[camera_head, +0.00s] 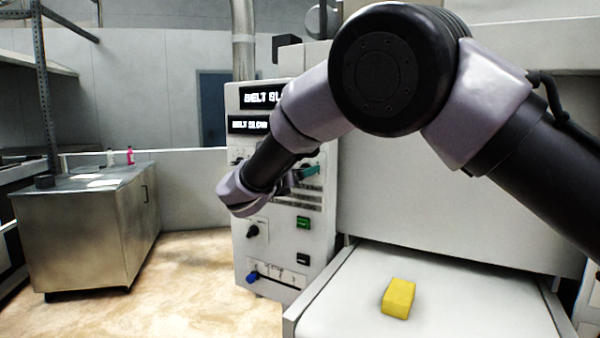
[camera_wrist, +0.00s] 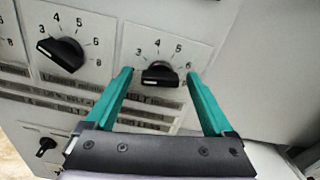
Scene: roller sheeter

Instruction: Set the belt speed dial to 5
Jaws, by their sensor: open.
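A black dial (camera_wrist: 160,73) with a white mark sits on the white panel in the wrist view. Numbers including 3, 4, 5 and 6 arc above it; I cannot tell its exact setting. My gripper (camera_wrist: 159,78) is open, one teal fingertip on each side of this dial; contact is not clear. A second similar black dial (camera_wrist: 60,54) is to its left, with its white mark toward the left. No label shows which is belt speed. In the head view, my gripper (camera_head: 306,172) is at the control panel (camera_head: 272,217), and my arm hides much of it.
Displays with partly hidden "BELT" text (camera_head: 249,125) are high on the panel. Green (camera_head: 303,223) and black (camera_head: 302,259) buttons and a blue knob (camera_head: 252,277) are lower. A yellow block (camera_head: 398,298) lies on the white belt (camera_head: 345,300). A metal cabinet (camera_head: 80,240) stands left, with open floor between.

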